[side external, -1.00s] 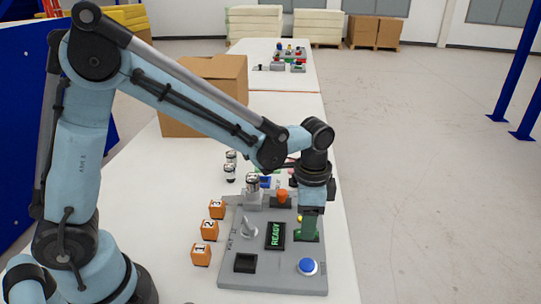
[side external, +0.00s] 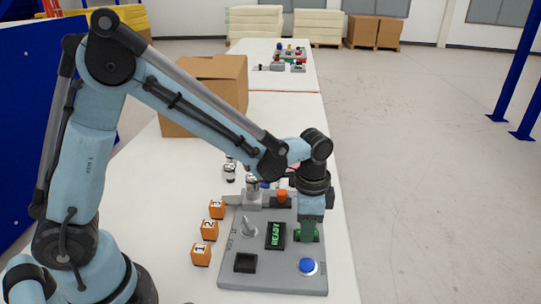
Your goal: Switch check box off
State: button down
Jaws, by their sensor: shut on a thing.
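The grey check box (side external: 270,277) lies on the white table. Its display (side external: 276,235) reads READY in green. A metallic lever (side external: 249,230) stands on its left part. A blue button (side external: 307,266) is at the front right, and a black square (side external: 245,263) is at the front left. My gripper (side external: 308,228) points down over the right side of the box, at a green piece (side external: 308,236) there. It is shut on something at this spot. The fingertips and what lies between them are mostly hidden.
Orange numbered cubes (side external: 209,230) stand in a row left of the box. An orange knob (side external: 282,196) and a silver cylinder (side external: 253,184) are at its back. A cardboard box (side external: 208,95) stands farther back. The floor to the right is open.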

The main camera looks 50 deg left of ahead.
jog(key=shift+w+d+g+y, duration=0.15)
jog(key=shift+g+y, duration=0.5)
jog(key=shift+w+d+g+y, duration=0.15)
jog(key=shift+g+y, duration=0.5)
jog(key=c, duration=0.9)
grip_release()
jog(key=v, duration=1.2)
jog(key=s+a+n+t+h, duration=0.1)
jog(key=s+a+n+t, duration=0.2)
jog(key=s+a, duration=0.1)
jog(key=s+a+n+t, duration=0.3)
jog(key=s+a, duration=0.1)
jog(key=a, duration=0.1)
jog(key=s+a+n+t+h, duration=0.1)
jog(key=s+a+n+t, duration=0.2)
jog(key=s+a, duration=0.1)
jog(key=shift+s+a+t+h, duration=0.25)
jog(key=shift+s+t+h, duration=0.05)
jog(key=shift+s+t, duration=0.15)
